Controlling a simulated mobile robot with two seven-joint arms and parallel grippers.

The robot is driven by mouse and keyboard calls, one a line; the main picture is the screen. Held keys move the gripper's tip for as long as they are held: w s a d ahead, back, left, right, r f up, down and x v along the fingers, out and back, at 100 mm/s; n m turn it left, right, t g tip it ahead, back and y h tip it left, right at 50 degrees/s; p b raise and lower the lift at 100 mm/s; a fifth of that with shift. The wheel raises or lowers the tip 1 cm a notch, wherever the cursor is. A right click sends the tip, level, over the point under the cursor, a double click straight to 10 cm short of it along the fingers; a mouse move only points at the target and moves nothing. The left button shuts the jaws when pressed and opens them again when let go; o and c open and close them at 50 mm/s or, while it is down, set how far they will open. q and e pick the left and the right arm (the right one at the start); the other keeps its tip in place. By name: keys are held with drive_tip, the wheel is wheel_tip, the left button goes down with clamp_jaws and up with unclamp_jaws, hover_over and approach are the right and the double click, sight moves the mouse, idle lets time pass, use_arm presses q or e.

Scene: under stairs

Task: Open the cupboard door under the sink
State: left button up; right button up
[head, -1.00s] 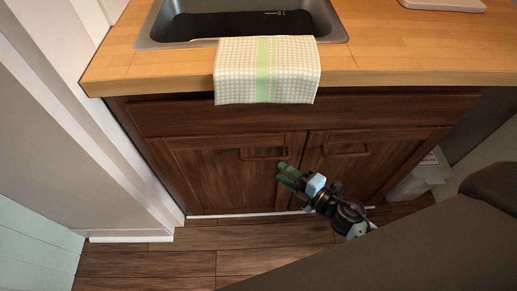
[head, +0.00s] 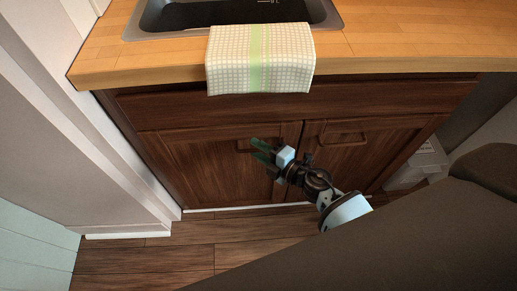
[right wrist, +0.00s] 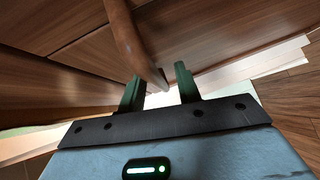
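The dark wooden cupboard under the sink has a left door (head: 215,178) and a right door (head: 370,163), both shut. The left door's handle (head: 243,148) is partly hidden by my right gripper (head: 257,149). The right door's handle (head: 343,138) is clear. In the right wrist view the green fingers of my right gripper (right wrist: 159,78) are apart. A curved brown handle (right wrist: 124,35) comes down from the top, its lower end between the fingertips in the picture; I cannot tell whether they touch it. My left gripper is not in view.
A checked towel (head: 260,58) hangs over the front edge of the wooden worktop (head: 400,45), below the sink (head: 235,14). A pale wall (head: 95,130) stands close on the left. A white box (head: 420,163) sits right of the cupboard. The floor (head: 190,255) in front is bare.

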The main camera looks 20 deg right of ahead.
drive_tip(key=shift+w, duration=0.15)
drive_tip(key=shift+c, duration=0.2)
clamp_jaws()
idle(1.2)
